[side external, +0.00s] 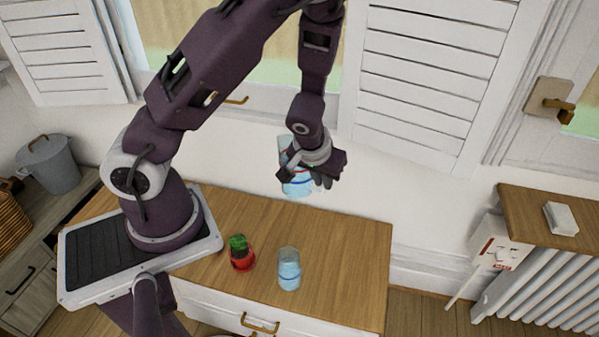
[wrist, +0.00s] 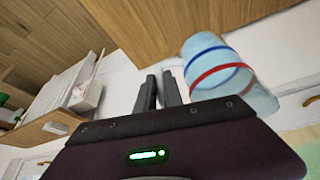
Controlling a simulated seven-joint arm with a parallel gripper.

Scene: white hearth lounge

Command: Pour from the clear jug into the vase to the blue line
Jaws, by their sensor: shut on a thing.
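My gripper (side external: 317,172) is shut and holds a clear jug (side external: 291,152) up in the air, above the back of the wooden cabinet top. The jug has a red band and, lower down, a blue band. In the wrist view the jug (wrist: 228,78) is beside my gripper's fingers (wrist: 160,90), which are close together; the exact grip point is hard to make out. A clear vessel (side external: 289,270) with light blue showing in it, which I take to be the vase, stands upright on the cabinet, below the jug. I cannot make out a blue line on it.
A red pot with a green plant (side external: 241,254) stands just left of the vase. The cabinet top (side external: 350,250) is clear to the right. The white wall and shutters (side external: 430,80) are behind the jug. A radiator (side external: 545,295) is at the far right.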

